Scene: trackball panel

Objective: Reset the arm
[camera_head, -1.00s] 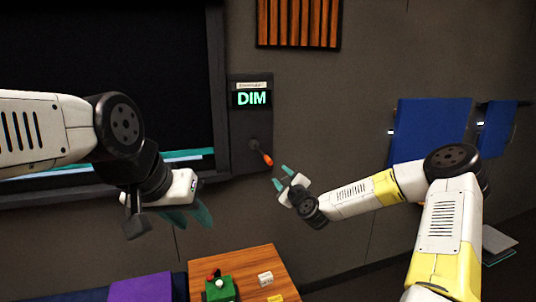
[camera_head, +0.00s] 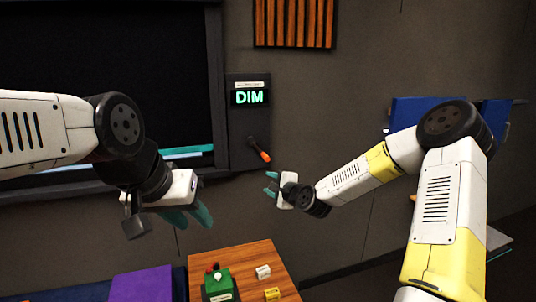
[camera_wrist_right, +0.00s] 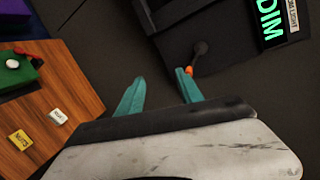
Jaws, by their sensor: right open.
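A dark wall panel (camera_head: 236,124) carries a small screen (camera_head: 249,97) reading "DIM" in green. Below the screen, a black lever with an orange tip (camera_head: 265,156) slants down to the right. My right gripper (camera_head: 270,183) is open and empty, just below the lever tip in the head view, fingers pointing left. In the right wrist view, the orange tip (camera_wrist_right: 189,71) shows beside the end of one finger of the right gripper (camera_wrist_right: 160,78); whether they touch I cannot tell. My left gripper (camera_head: 190,215) hangs at the left, its teal fingers apart and empty, partly hidden by its hand.
A wooden table (camera_head: 240,258) below holds a green box (camera_head: 218,283) with red and white knobs, a white block (camera_head: 263,272) and a yellow block (camera_head: 272,294). A purple pad (camera_head: 142,285) lies left of it. A large black board (camera_head: 100,70) fills the left wall.

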